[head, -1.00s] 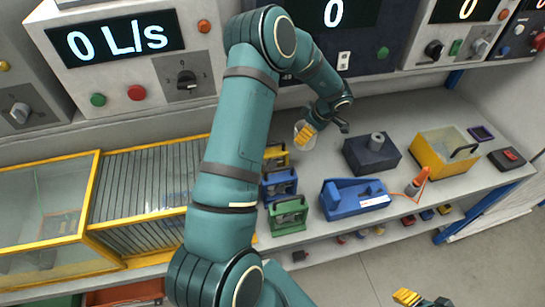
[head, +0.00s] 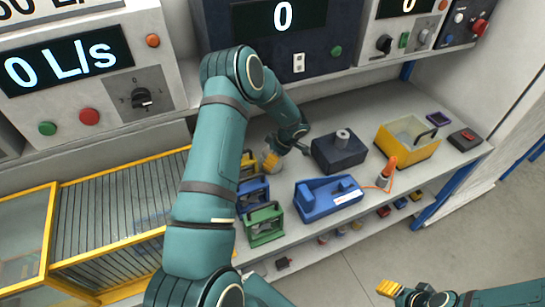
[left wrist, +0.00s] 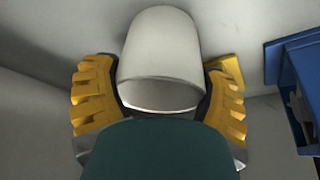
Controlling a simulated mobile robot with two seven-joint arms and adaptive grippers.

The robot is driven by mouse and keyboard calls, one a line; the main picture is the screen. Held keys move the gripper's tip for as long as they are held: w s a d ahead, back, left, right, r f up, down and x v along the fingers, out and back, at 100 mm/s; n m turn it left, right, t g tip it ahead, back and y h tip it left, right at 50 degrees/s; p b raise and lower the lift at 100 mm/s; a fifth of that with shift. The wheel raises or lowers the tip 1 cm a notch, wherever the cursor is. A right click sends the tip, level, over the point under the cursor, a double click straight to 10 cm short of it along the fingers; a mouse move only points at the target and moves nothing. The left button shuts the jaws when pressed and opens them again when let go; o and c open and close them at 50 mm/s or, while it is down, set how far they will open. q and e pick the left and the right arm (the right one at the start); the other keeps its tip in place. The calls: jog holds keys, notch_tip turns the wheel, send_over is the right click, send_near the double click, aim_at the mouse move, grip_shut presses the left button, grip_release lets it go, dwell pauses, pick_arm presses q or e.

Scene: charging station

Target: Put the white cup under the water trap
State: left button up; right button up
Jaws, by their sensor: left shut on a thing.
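The white cup (left wrist: 160,55) is gripped between the yellow-padded fingers of my left gripper (left wrist: 158,100) in the left wrist view. In the head view my left gripper (head: 274,160) is low over the shelf, just right of a yellow-framed unit (head: 248,166), and the cup (head: 266,157) is mostly hidden by it. Blue (head: 253,192) and green (head: 264,224) framed units stand in front of the yellow one. I cannot tell which thing is the water trap. My right gripper (head: 411,293) is at the bottom edge, away from the shelf; its opening is unclear.
A dark box with a grey knob (head: 339,150) and a blue device (head: 327,197) stand to the right of the cup. A yellow open bin (head: 407,142) is farther right. A yellow-edged slatted case (head: 120,205) is at left. Control panels line the back.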

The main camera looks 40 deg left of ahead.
pick_arm(q)
jog(key=o, duration=1.1)
jog(key=shift+f, duration=0.1)
jog(key=shift+c, duration=0.2)
